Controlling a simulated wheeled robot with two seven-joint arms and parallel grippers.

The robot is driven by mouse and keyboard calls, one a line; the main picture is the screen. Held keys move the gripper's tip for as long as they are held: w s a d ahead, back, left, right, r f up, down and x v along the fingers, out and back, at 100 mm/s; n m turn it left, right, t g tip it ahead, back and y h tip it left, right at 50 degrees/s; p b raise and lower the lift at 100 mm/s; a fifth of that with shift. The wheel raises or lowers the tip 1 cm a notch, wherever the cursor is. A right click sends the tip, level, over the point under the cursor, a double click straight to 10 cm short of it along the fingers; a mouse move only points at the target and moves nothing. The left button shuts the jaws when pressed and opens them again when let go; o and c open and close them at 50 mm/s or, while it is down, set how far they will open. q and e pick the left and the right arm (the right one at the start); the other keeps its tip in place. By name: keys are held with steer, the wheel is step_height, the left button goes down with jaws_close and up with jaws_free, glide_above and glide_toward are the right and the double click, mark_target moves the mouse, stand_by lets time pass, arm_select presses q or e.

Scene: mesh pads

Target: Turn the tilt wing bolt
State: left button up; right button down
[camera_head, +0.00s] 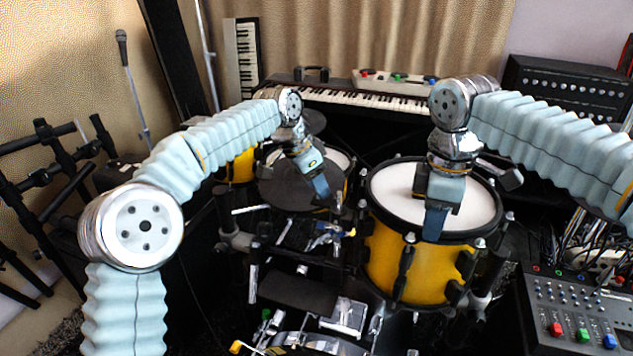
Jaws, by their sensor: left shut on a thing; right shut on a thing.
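My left gripper (326,200) reaches down at the front right edge of the left drum (345,162), over its dark pad (282,190). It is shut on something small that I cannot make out. My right gripper (435,228) points down at the front rim of the yellow right drum (395,262) and is shut on that rim. A silver mount (326,238) with small metal parts and a yellow tip sits between and below the two drums. I cannot pick out the tilt wing bolt for certain there.
A keyboard (360,97) stands behind the drums. A mixer (575,305) with coloured knobs is at the lower right, and a black amplifier (565,88) at the back right. Black stands (60,165) and a microphone (122,48) are at left. Drum hardware crowds the front middle.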

arm_select(q)
steer(key=m+g, duration=0.1)
steer(key=m, duration=0.2)
steer(key=shift+w+m+h, duration=0.15)
steer(key=shift+m+h, duration=0.15)
steer(key=shift+w+m+g, duration=0.1)
steer(key=shift+m+g, duration=0.7)
steer(key=shift+m, duration=1.1)
steer(key=shift+a+r, duration=0.1)
steer(key=o, duration=1.1)
steer(key=shift+c, duration=0.2)
